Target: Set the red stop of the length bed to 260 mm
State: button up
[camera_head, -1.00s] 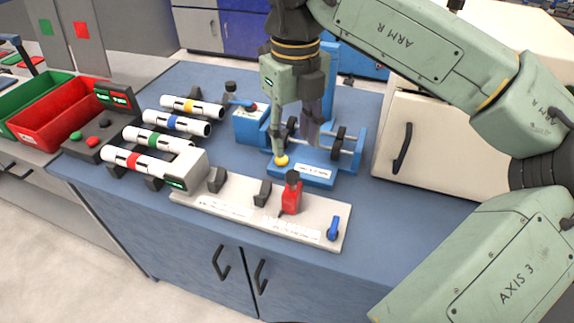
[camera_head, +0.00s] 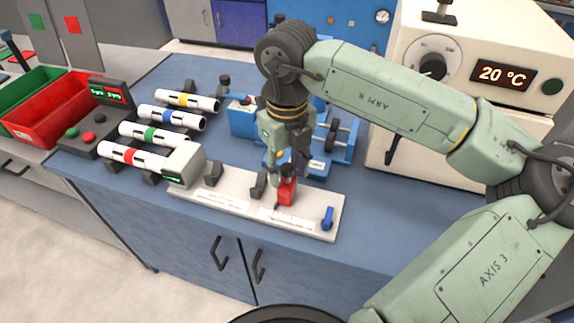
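The length bed (camera_head: 215,200) is a long pale rail along the front of the blue bench. The red stop (camera_head: 287,191), with a dark knob on top, stands on its right half, left of a small blue lever (camera_head: 327,218). My gripper (camera_head: 287,163) points down directly above the red stop. Its fingers look spread to either side of the knob; contact with the stop cannot be made out. The bed's small display (camera_head: 176,179) and printed scale are too small to read.
Two dark supports (camera_head: 213,173) stand on the bed left of the stop. Several banded white pipes (camera_head: 135,156) lie on a rack at left. A blue fixture (camera_head: 342,150) sits close behind my gripper. A white oven (camera_head: 470,120) stands at the right.

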grip_shut()
dwell(0.6)
